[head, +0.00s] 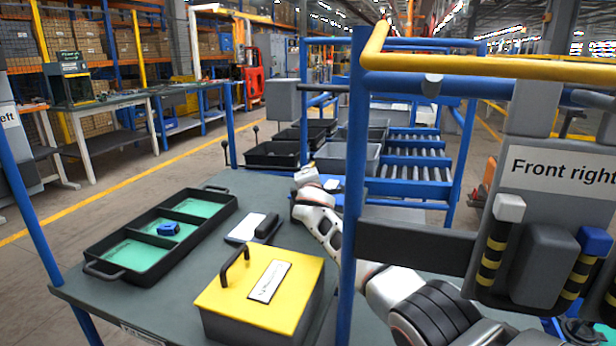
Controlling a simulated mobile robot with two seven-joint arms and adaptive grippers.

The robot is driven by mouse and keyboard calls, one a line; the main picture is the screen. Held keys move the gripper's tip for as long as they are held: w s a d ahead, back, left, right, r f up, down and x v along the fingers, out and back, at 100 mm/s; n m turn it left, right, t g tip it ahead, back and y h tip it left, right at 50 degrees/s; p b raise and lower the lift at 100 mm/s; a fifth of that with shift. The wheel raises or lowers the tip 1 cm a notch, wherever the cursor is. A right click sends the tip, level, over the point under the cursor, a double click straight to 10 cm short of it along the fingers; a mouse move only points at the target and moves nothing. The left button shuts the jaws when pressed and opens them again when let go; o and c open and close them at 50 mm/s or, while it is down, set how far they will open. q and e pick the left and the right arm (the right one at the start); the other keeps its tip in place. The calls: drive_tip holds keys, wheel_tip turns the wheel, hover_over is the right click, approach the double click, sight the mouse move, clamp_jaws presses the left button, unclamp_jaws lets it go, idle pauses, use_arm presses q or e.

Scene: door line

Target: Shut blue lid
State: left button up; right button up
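I see no blue lid in the head view. A grey box has a yellow lid (255,298) lying flat on top, with a black handle and a white label. The box stands at the front of the dark table. My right arm comes in from the lower right, passes behind a blue post and reaches to the far side of the table. My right gripper (307,178) is small and partly hidden there, beyond the yellow-lidded box and apart from it. Its fingers cannot be made out. My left gripper is not in view.
A black tray (148,262) with green compartments and a small blue item (168,229) lies at the left. A white pad with a dark item (266,226) lies beside it. A blue post (354,190) and door panel (548,190) stand at the right. Grey bins (342,158) stand behind.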

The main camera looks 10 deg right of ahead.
drive_tip(key=shift+s+a, duration=0.1)
drive_tip(key=shift+s+a+r, duration=0.1)
drive_tip(key=shift+s+a, duration=0.05)
drive_tip(key=shift+s, duration=0.25)
drive_tip(key=shift+s+r, duration=0.15)
drive_tip(key=shift+s, duration=1.45)
drive_tip(key=shift+s+r, duration=0.15)
drive_tip(key=shift+s, duration=1.45)
